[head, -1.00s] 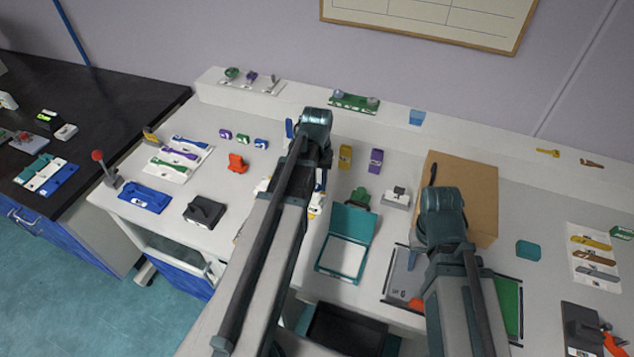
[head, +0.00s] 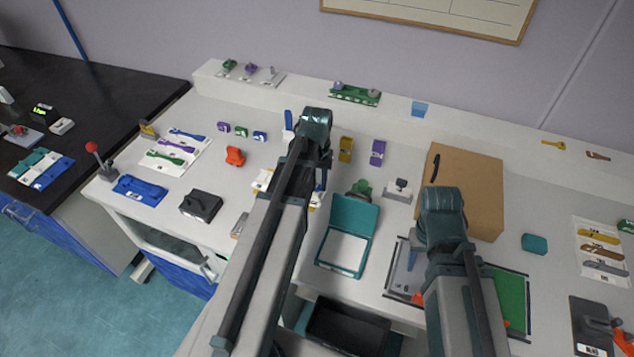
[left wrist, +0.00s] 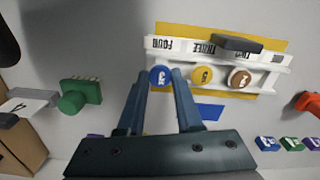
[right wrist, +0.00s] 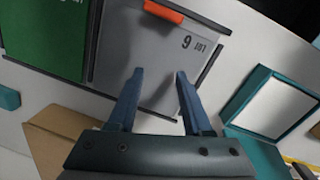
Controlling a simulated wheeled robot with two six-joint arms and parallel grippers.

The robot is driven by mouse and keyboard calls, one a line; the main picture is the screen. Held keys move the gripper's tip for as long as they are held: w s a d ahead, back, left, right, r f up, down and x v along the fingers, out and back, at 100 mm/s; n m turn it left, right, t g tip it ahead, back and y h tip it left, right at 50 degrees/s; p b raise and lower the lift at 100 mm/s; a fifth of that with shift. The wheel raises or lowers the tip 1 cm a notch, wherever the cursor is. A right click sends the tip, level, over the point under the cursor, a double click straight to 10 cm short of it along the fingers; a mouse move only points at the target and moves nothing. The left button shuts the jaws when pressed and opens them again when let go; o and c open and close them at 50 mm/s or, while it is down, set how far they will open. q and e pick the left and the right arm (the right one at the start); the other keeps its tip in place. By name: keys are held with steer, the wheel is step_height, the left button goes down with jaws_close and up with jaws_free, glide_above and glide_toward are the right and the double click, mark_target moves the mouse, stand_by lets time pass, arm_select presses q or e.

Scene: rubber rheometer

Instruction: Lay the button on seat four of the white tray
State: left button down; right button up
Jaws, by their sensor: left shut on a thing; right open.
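The white tray (left wrist: 215,57) lies on a yellow backing in the left wrist view, its labels upside down. The FOUR label (left wrist: 167,44) is at its left end and THREE is beside it. A blue button (left wrist: 160,75) is between the fingertips of my left gripper (left wrist: 163,78), which is shut on it, at the tray's edge in line with FOUR. I cannot tell whether the button touches the seat. A yellow button (left wrist: 202,75) and a brown button (left wrist: 239,78) sit in neighbouring seats. In the head view my left arm hides most of the tray. My right gripper (right wrist: 155,78) is open and empty.
Below my right gripper is a grey panel (right wrist: 130,48) marked 6 with an orange piece (right wrist: 163,12). A teal open case (head: 369,230) and a cardboard box (head: 470,185) stand nearby. A dark bar (left wrist: 237,43) lies across the tray's far labels.

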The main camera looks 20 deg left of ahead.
arm_select(q)
steer(key=shift+f+b, duration=0.65)
steer(key=shift+f, duration=0.05)
arm_select(e)
steer(key=shift+f, duration=0.7)
arm_select(q)
steer(key=c, duration=0.5)
jaws_free()
steer(key=shift+r, duration=0.15)
arm_select(e)
steer(key=shift+r, duration=0.1)
arm_select(q)
step_height(320, 180, up, 14)
steer(key=p, duration=1.3)
steer(key=shift+f+p, duration=0.25)
steer(key=shift+p, duration=0.15)
arm_select(e)
step_height(320, 180, up, 14)
steer(key=shift+f, duration=0.2)
